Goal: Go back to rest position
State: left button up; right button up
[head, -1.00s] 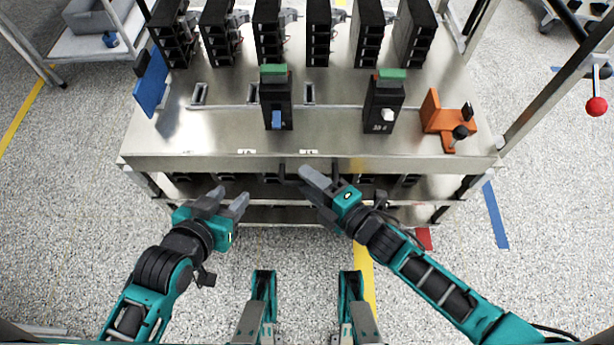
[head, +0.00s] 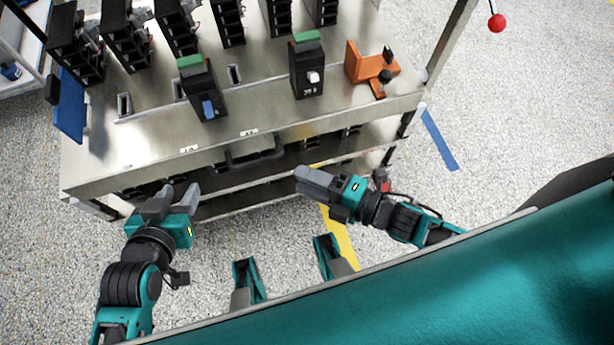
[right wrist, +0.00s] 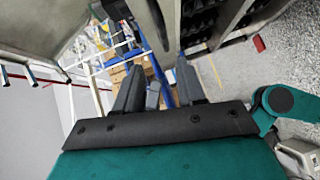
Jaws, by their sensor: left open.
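My left gripper (head: 180,195) is open and empty in front of the steel cart, at the lower left of the head view. My right gripper (head: 303,180) is in front of the cart, right of the left one, its fingers overlapping in the head view. In the right wrist view (right wrist: 160,68) its two fingers stand apart. Two black breakers with green tops, the left with a blue lever (head: 203,95) and the right with a white lever (head: 307,75), stand upright on the cart top (head: 150,128). Both grippers are clear of them.
An orange fixture (head: 365,67) with a black knob sits at the cart's right. A row of black modules (head: 128,45) lines the back. A handle (head: 255,152) juts from the front edge. A red ball (head: 496,23) is on a post at the right. Speckled floor is open at right.

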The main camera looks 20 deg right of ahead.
pick_arm(q)
jog(key=shift+d, duration=0.1)
dwell(0.7)
jog(key=s+a+r+p, duration=0.1)
jog(key=a+r+p, duration=0.2)
jog(key=r+p, duration=0.3)
jog(key=p, duration=0.5)
jog(key=shift+s+r+y, duration=0.2)
jog(key=shift+r+y, duration=0.2)
pick_arm(e)
jog(key=d+r+m+h, duration=0.4)
jog(key=r+m, duration=0.1)
jog(key=m, duration=0.6)
jog(key=w+d+r+m+h, duration=0.1)
jog(key=d+r+m+h, duration=0.4)
jog(key=m, duration=0.6)
jog(key=shift+w+r+m+h, duration=0.15)
jog(key=shift+r+m+h, duration=0.15)
jog(key=shift+m, duration=0.1)
